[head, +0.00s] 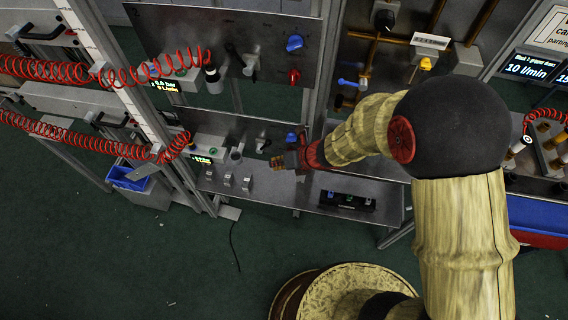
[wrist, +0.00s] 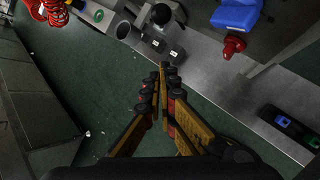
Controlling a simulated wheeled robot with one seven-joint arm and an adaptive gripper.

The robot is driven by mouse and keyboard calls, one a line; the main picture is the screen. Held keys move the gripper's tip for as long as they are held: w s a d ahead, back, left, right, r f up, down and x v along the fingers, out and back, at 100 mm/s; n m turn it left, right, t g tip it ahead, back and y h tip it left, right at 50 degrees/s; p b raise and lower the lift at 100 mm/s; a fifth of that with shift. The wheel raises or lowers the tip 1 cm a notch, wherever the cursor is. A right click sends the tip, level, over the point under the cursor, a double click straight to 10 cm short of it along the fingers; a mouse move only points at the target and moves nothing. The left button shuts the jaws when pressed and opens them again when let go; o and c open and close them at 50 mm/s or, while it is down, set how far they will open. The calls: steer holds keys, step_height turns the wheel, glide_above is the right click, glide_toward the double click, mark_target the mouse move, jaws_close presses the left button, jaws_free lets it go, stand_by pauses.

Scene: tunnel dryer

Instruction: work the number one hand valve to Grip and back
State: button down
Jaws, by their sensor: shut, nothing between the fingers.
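My gripper (wrist: 163,68) shows in the wrist view with its fingers together and nothing between them. In the head view my gripper (head: 277,162) hangs over the lower grey bench, at the end of my arm. Several small lever-like fittings stand in a row on that bench, left of my gripper; one (head: 247,184) is the nearest. In the wrist view a small fitting (wrist: 178,53) lies just beyond the fingertips, apart from them as far as I can see. I cannot read any labels, so I cannot tell which is the number one hand valve or its position.
A blue knob (wrist: 236,14) and a red knob (wrist: 233,46) are right of the fingers. A black button box (head: 346,201) sits on the bench to the right. Red coiled hoses (head: 90,140) hang at left. Green floor (head: 130,250) in front is mostly clear.

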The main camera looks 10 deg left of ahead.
steer(key=shift+w+a+r, duration=0.1)
steer(key=shift+w+a, duration=0.5)
steer(key=shift+w, duration=0.35)
steer(key=shift+w+a+r, duration=0.1)
steer(key=shift+w+a, duration=0.45)
steer(key=shift+w, duration=0.4)
steer(key=shift+r+p, duration=0.1)
steer(key=shift+p, duration=0.4)
steer(key=shift+a+h+p, duration=0.15)
steer(key=shift+h+p, duration=0.15)
steer(key=shift+p, duration=0.25)
